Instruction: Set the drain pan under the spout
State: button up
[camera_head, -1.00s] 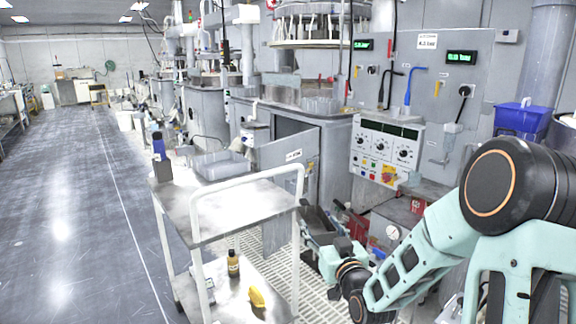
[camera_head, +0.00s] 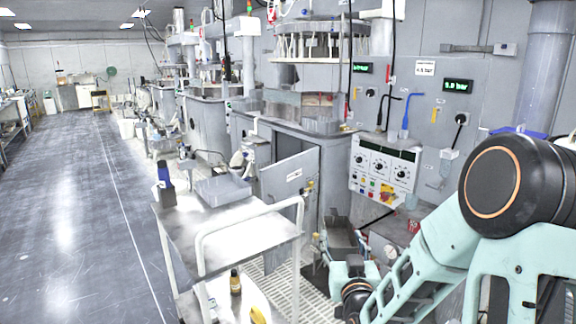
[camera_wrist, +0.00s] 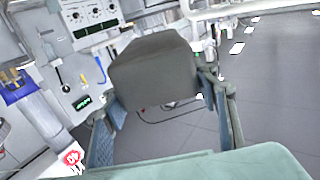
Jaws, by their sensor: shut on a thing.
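The drain pan (camera_head: 342,234) is a dark grey, open tray low in front of the machine cabinet, right of the white cart. In the wrist view the pan (camera_wrist: 153,72) fills the space between the fingers. My gripper (camera_head: 342,254) is shut on the near end of the pan and holds it out ahead. In the wrist view one finger of my gripper (camera_wrist: 160,92) shows on each side of the pan. I cannot make out the spout in either view. The cabinet with its hinged grey door (camera_head: 291,181) stands just behind and left of the pan.
A white cart (camera_head: 228,228) stands close on the left, with a grey tray (camera_head: 222,191) and a blue bottle (camera_head: 165,175) on top. A brown bottle (camera_head: 235,282) is on its lower shelf. A control panel (camera_head: 384,163) is behind the pan. The aisle floor at left is clear.

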notch_tip(320, 180, up, 15)
jog(key=p, duration=1.3)
jog(key=shift+f, duration=0.1)
jog(key=shift+a, duration=0.1)
dwell(0.5)
